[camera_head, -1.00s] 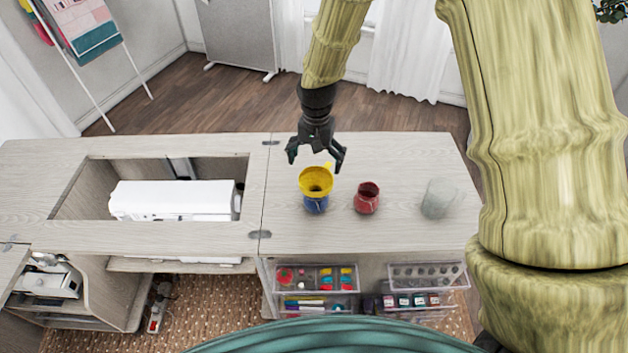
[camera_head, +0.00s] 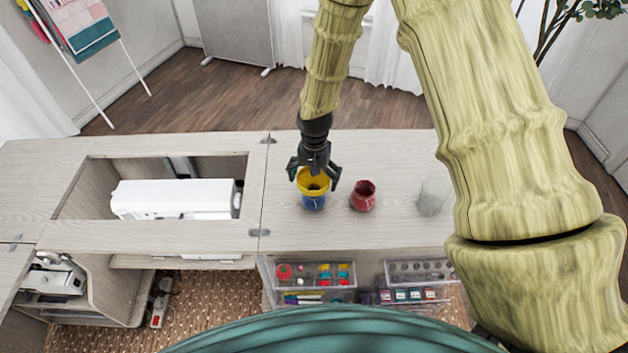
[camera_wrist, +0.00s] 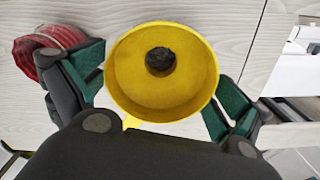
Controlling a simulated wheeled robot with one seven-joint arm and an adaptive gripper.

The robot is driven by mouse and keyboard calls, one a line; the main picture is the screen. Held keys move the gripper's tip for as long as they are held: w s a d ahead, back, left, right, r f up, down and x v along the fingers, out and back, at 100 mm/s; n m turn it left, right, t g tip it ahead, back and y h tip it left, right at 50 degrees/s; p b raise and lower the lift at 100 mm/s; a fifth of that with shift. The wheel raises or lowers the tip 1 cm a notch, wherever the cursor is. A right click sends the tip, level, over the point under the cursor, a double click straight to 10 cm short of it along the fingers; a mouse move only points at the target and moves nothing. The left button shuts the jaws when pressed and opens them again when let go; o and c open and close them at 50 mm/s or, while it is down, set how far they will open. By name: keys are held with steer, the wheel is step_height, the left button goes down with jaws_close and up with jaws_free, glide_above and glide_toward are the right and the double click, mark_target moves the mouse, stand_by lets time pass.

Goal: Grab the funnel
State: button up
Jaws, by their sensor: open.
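The yellow funnel (camera_head: 312,183) sits in the mouth of a blue jar (camera_head: 314,203) on the cabinet top. In the wrist view the funnel (camera_wrist: 162,72) shows its wide round rim and a dark hole in its middle. My gripper (camera_head: 314,176) is open over the funnel. In the wrist view its green-padded fingertips (camera_wrist: 160,92) stand on the left and right of the funnel's rim. The left pad is very close to the rim; I cannot tell whether it touches. The blue jar is hidden below the funnel in the wrist view.
A red jar (camera_head: 363,196) stands just right of the blue jar, and a pale glass jar (camera_head: 433,194) farther right, partly behind my arm. A white sewing machine (camera_head: 174,199) lies in the recess at left. The wooden top (camera_head: 300,232) in front is clear.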

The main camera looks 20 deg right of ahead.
steer(key=shift+f, duration=0.35)
steer(key=c, duration=0.7)
steer(key=shift+c, duration=0.2)
steer(key=shift+r, duration=0.15)
